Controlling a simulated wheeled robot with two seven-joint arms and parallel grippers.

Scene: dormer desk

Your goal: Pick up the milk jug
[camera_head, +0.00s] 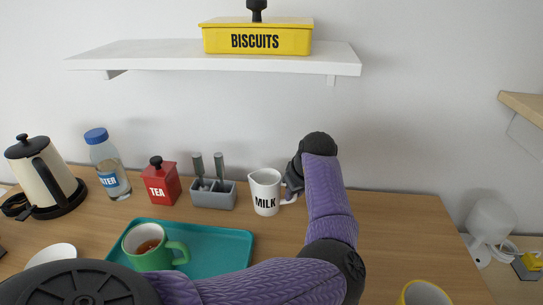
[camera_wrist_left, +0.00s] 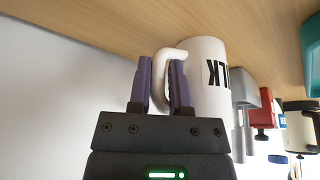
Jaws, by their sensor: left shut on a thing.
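The white milk jug (camera_head: 265,193) stands upright on the desk near the wall, with MILK in black on its side. Its handle points right, toward my left gripper (camera_head: 292,186). In the left wrist view the jug (camera_wrist_left: 205,82) appears upside down, and my left gripper (camera_wrist_left: 160,88) has its two fingers on either side of the handle (camera_wrist_left: 160,70), shut on it. The jug's base appears to be on or very near the desk; I cannot tell if there is a gap. My right gripper is not in view.
A grey caddy (camera_head: 213,195) stands just left of the jug, with a red tea tin (camera_head: 161,184), water bottle (camera_head: 107,165) and kettle (camera_head: 45,178) farther left. A teal tray (camera_head: 215,248) holds a green mug (camera_head: 152,247). A shelf (camera_head: 180,58) with a yellow biscuit tin (camera_head: 257,39) hangs above.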

